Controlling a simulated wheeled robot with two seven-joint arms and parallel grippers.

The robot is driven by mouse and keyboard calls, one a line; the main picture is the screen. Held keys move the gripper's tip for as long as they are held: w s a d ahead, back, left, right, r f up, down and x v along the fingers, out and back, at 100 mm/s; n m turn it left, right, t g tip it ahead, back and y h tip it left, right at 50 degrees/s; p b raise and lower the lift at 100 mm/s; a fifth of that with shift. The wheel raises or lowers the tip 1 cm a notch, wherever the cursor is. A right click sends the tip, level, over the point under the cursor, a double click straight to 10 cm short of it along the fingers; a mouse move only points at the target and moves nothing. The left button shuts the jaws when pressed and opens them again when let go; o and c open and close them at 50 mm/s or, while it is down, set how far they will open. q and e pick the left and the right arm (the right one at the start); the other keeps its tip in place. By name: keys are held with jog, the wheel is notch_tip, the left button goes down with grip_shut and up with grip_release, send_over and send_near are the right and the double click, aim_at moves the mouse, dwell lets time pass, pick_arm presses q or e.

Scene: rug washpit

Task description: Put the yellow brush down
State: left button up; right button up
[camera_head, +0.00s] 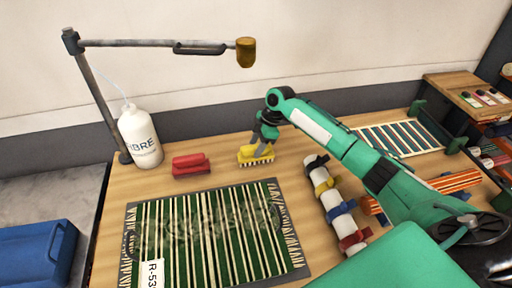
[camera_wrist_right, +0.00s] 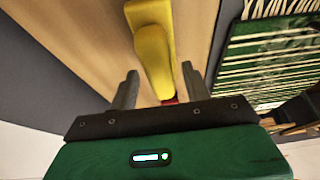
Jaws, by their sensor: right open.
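The yellow brush (camera_head: 256,157) rests bristles down on the wooden table, behind the green striped rug and to the right of the red brush (camera_head: 191,165). My right gripper (camera_head: 262,143) is right above the yellow brush, reaching down to it. In the right wrist view, the two fingers (camera_wrist_right: 160,84) stand apart, with the yellow handle (camera_wrist_right: 153,60) between and beyond them. Gaps show on both sides of the handle. A bit of red shows past the fingers. My left gripper is out of view.
The green striped rug (camera_head: 207,232) lies in front, with a tag. A white bottle (camera_head: 140,137) and a lamp-like arm (camera_head: 150,43) stand at the left. A white roll with coloured straps (camera_head: 328,194) lies to the right. Bare table lies around the brush.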

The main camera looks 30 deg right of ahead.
jog(key=b+v, duration=0.1)
jog(key=v, duration=1)
jog(key=shift+b, duration=0.35)
jog(key=shift+s+d, duration=0.1)
